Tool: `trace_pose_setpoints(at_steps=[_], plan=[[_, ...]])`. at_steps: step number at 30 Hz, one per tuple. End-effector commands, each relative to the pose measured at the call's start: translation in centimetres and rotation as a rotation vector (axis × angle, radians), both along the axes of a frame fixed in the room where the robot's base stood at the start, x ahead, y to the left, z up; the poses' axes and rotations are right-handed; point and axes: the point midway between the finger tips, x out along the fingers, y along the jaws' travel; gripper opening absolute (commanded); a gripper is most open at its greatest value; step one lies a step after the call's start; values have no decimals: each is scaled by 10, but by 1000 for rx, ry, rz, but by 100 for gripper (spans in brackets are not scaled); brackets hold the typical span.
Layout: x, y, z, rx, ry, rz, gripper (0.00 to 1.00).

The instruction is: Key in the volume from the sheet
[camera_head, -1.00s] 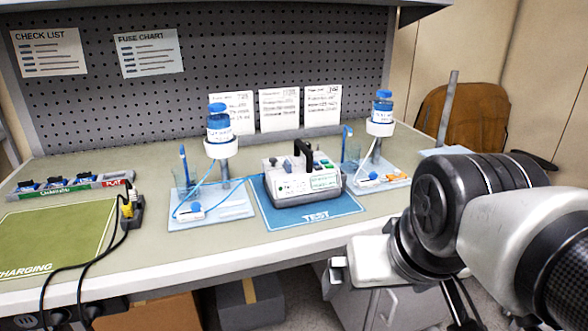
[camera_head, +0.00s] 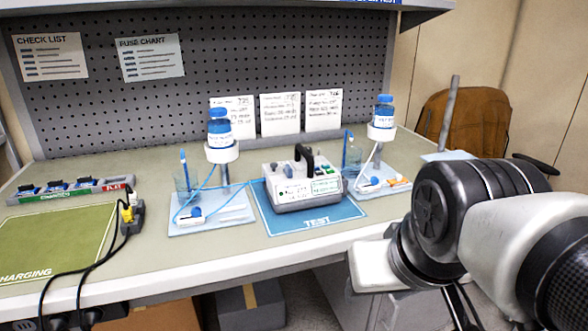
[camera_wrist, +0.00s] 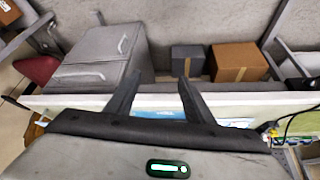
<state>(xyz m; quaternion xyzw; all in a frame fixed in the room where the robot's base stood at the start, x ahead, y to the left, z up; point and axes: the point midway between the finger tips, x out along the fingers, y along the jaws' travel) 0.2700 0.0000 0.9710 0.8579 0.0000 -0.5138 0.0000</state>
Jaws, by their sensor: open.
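The infusion pump (camera_head: 302,186), a pale box with a dark carry handle, stands on the blue TEST mat (camera_head: 318,224) on the bench. Its front panel has labels and small coloured buttons, too small to read. Three white sheets with handwriting lean upright behind it: a left sheet (camera_head: 233,116), a middle sheet (camera_head: 281,113) and a right sheet (camera_head: 323,110). Their text is not legible. My gripper (camera_wrist: 158,76) is open and empty in the wrist view, its two fingers apart beyond the bench's front edge. In the head view my wrist hides the fingers.
Bottle stands with blue-capped bottles flank the pump, a left bottle (camera_head: 219,130) and a right bottle (camera_head: 383,112), with tubing. A green charging mat (camera_head: 50,240) and black cables lie left. A grey cabinet (camera_wrist: 92,58) and boxes (camera_wrist: 238,62) stand below the bench.

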Motion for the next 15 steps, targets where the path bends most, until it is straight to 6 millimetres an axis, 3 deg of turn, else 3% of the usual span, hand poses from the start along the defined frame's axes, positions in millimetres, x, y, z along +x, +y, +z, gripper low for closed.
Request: trace_pose_setpoints(at_steps=[1,8,15], plan=[[0,0,-1,0,0,0,39],[0,0,0,0,0,0,0],[0,0,0,0,0,0,0]])
